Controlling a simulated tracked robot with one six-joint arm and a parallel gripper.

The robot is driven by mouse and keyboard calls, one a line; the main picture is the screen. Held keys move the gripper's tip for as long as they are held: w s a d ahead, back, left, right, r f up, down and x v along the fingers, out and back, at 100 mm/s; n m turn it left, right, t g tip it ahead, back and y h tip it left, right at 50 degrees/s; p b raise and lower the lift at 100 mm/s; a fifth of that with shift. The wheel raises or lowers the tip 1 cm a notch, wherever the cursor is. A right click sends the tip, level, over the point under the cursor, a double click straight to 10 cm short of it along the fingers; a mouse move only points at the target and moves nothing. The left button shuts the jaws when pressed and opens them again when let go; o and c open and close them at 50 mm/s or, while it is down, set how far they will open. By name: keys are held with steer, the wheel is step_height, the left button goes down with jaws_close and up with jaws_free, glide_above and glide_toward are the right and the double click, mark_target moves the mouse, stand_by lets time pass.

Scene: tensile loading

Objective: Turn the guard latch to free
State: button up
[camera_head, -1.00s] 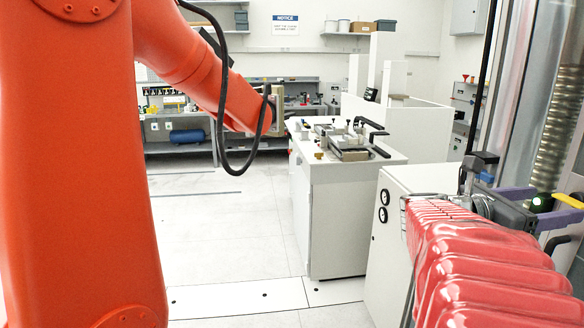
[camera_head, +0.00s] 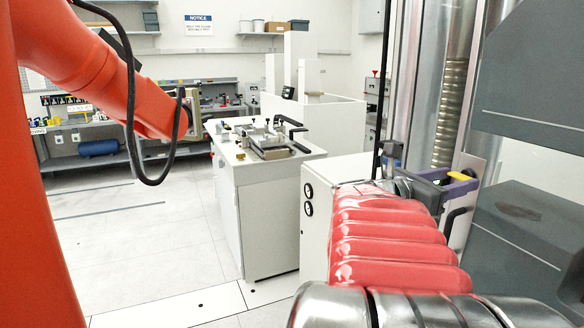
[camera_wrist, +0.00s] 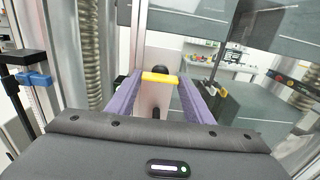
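The guard latch appears to be the yellow bar (camera_wrist: 160,77) in the wrist view. It spans the gap between the purple fingertips of my gripper (camera_wrist: 160,82) and meets both. A black knob (camera_wrist: 160,69) sits right behind it, and a black handle (camera_wrist: 157,112) shows lower between the fingers. Both are on a pale upright panel (camera_wrist: 145,97). In the head view my gripper (camera_head: 452,182) reaches right to this panel, with the yellow bar (camera_head: 461,175) at its tips. The fingers look closed on the bar; their contact faces are hidden.
A metal column with a ribbed screw (camera_head: 449,110) stands behind the gripper. Large dark grey blocks (camera_head: 530,95) crowd the right. A white cabinet (camera_head: 318,220) with gauges and a fixture bench (camera_head: 265,175) stand left of it. An orange arm (camera_head: 70,50) fills the far left.

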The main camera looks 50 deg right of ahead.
steer(key=c, duration=0.5)
steer(key=shift+m, duration=0.3)
steer(key=m, duration=0.7)
steer(key=shift+m, duration=0.3)
steer(key=m, duration=0.5)
steer(key=shift+m, duration=2.5)
steer(key=shift+f, duration=0.1)
steer(key=o, duration=1.1)
